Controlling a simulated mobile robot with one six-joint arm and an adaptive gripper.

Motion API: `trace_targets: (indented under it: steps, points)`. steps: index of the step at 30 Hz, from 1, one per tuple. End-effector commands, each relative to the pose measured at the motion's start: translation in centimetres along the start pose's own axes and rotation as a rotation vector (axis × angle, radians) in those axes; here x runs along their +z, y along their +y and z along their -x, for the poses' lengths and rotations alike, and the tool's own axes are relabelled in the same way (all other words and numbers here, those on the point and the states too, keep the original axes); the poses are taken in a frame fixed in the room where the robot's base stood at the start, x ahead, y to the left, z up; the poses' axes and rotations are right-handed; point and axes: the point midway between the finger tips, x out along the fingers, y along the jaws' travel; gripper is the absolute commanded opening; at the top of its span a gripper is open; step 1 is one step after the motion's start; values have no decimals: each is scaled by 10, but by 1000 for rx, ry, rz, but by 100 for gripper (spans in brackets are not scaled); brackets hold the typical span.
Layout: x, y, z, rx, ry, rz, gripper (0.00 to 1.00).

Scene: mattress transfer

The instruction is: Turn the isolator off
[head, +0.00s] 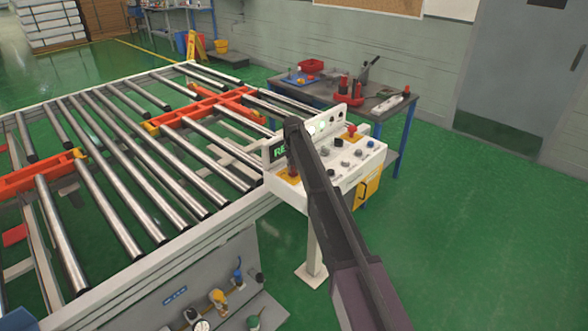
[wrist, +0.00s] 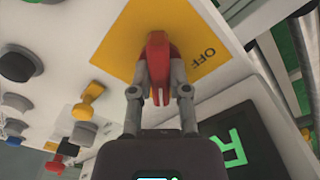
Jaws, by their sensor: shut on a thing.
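In the head view the white control panel (head: 342,168) stands at the end of the roller conveyor. My arm reaches down to its left part, where the yellow plate shows at the edge. The arm hides most of the isolator there.
Several other buttons and knobs sit on the panel, including a yellow knob (wrist: 88,98) near my gripper. A lit display (wrist: 240,145) is close by. A workbench (head: 388,112) with tools stands behind. The green floor (head: 470,240) at right is clear.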

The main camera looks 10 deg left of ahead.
Motion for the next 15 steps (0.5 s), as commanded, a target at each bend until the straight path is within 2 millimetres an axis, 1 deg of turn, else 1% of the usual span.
trace_targets:
  steps: [8,15]
  points:
    - [1,0,0,1,-3,94,0]
    - [1,0,0,0,-3,263,0]
